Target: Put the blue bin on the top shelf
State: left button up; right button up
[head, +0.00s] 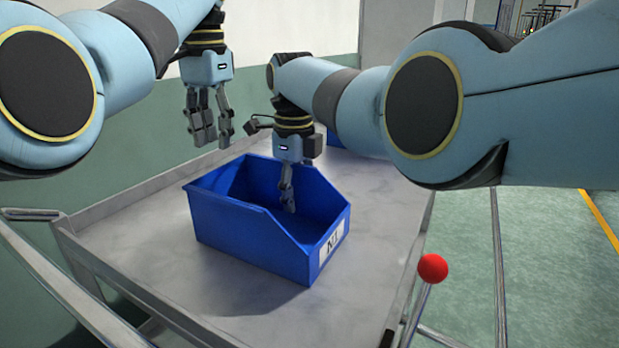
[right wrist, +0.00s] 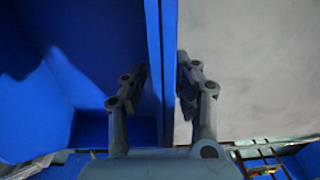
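The blue bin (head: 250,235), with a white label on its front, sits on the grey cart top (head: 160,250). My right gripper (head: 288,190) is at the bin's far side wall, with a finger showing inside the bin. No top shelf can be made out.
Part of another blue object (head: 334,139) shows behind my right arm. A red ball knob (head: 433,268) stands at the cart's right side. Metal rails (head: 60,275) run along the left. Bare cart surface surrounds the bin, and green floor (head: 540,270) is open at right.

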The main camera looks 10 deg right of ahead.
jog(key=shift+r, duration=0.4)
pick_arm(q)
jog(key=shift+r, duration=0.4)
pick_arm(e)
notch_tip(320, 180, up, 11)
jog(key=shift+s+r, duration=0.1)
jog(key=shift+s, duration=0.05)
